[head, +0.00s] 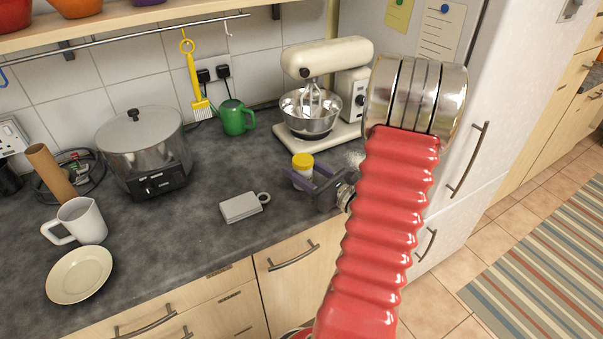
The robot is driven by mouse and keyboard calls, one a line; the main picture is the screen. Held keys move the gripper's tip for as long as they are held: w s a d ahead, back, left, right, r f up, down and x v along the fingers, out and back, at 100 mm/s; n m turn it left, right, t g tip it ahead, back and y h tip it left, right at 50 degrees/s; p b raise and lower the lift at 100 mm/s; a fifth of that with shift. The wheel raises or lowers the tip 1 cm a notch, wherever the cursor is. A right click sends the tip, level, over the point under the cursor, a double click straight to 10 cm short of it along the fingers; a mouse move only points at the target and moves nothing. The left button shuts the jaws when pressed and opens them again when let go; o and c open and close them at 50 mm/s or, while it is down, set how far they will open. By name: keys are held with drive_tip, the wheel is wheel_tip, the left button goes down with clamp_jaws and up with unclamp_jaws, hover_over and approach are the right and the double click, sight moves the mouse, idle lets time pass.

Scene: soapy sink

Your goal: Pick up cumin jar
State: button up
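A small jar with a yellow lid (302,162) stands on the dark worktop in front of the mixer. It is the likely cumin jar, but I cannot read a label. My gripper (304,178) reaches in from the right at jar height. Its two purple-grey fingers are spread, one on the near side of the jar and one towards its right side. The fingers hide part of the jar's lower body. I cannot tell whether either finger touches it.
A cream stand mixer (325,95) is behind the jar. A green watering can (235,117), a steel pot (143,147), a white jug (80,221) and a plate (79,274) are further left.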

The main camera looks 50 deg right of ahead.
drive_tip(key=c, duration=0.7)
drive_tip(key=shift+r, duration=0.15)
drive_tip(key=shift+r, duration=4.9)
